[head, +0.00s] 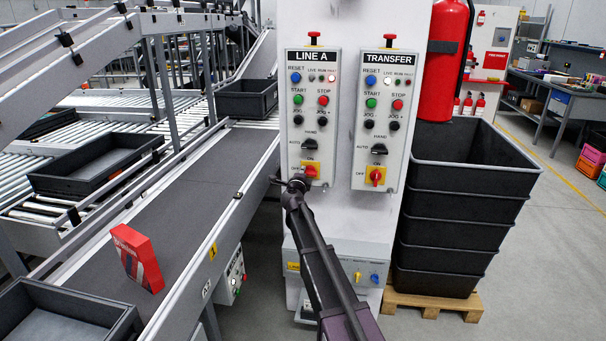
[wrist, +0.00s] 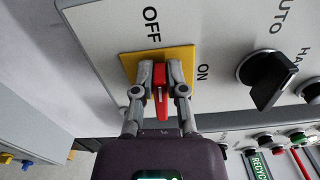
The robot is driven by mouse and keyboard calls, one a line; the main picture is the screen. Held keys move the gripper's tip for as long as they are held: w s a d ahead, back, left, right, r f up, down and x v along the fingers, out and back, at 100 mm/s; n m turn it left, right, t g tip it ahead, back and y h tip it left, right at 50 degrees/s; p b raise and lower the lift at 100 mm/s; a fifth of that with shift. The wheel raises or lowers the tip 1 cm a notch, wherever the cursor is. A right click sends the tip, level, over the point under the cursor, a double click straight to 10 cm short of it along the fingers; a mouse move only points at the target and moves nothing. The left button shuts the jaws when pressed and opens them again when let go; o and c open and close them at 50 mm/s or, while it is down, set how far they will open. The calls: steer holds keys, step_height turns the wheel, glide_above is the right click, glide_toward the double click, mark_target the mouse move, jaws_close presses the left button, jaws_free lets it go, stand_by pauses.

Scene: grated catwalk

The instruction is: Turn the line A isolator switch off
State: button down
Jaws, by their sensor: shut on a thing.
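The line A panel (head: 312,95) is on the white column, with its red isolator switch (head: 311,171) on a yellow plate at the bottom. The handle lies along the line toward the OFF label (wrist: 151,24), turned away from the ON label (wrist: 203,72). The fingers cover part of the yellow plate (wrist: 188,55).
The transfer panel (head: 387,95) is close on the right, its red switch (head: 376,177) upright. A black selector knob (wrist: 268,78) is beside my gripper. Stacked black crates (head: 462,215) stand right of the column. A conveyor (head: 190,190) with a red box (head: 136,258) runs left.

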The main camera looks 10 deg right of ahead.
steer(key=shift+w+d+n, duration=0.25)
steer(key=shift+w+n, duration=0.1)
steer(key=shift+n, duration=0.15)
steer(key=c, duration=0.7)
jaws_free()
steer(key=shift+r, duration=0.1)
steer(key=shift+f, duration=0.25)
steer(key=shift+s+a, duration=0.1)
steer(key=shift+s, duration=0.15)
steer(key=v, duration=1.2)
